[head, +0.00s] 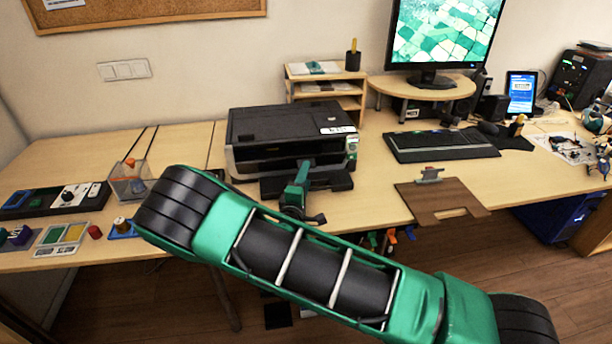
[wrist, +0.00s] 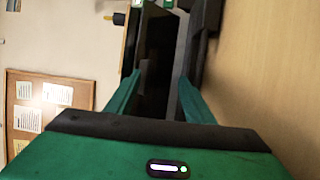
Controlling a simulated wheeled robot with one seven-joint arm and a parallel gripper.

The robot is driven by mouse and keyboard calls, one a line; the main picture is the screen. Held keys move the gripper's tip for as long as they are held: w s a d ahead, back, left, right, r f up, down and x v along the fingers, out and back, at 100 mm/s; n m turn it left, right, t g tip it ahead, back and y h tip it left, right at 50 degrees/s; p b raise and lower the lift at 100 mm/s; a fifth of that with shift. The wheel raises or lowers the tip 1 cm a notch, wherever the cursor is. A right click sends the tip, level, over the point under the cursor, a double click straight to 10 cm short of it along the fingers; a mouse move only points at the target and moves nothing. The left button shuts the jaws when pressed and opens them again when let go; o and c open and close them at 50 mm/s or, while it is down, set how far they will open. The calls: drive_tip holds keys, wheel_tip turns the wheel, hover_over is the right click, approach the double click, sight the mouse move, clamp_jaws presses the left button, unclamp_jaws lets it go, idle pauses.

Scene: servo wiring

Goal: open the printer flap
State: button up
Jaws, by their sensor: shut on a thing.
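The black printer (head: 290,122) stands on the desk against the wall, with its front facing me. A dark flat panel, which looks like the printer flap (head: 336,182), sticks out low at its front, roughly level. My green gripper (head: 305,166) is at the middle of the printer's front and covers part of the panel. In the wrist view my two green fingers (wrist: 160,82) are on either side of a dark part of the printer. My gripper is shut on it, and it appears to be the flap. The exact contact is hard to see.
A wooden shelf (head: 325,92) stands behind the printer to the right. A keyboard (head: 441,146) and a brown clipboard (head: 443,200) lie to the right. A clear bin (head: 130,186) and a black organizer (head: 55,200) are on the left. My arm crosses the foreground.

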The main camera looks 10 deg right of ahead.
drive_tip(key=shift+o, duration=0.4)
drive_tip(key=shift+a+f, duration=0.1)
drive_tip(key=shift+f, duration=0.35)
drive_tip(key=shift+r, duration=0.1)
drive_tip(key=shift+c, duration=0.4)
drive_tip(key=shift+o, duration=0.2)
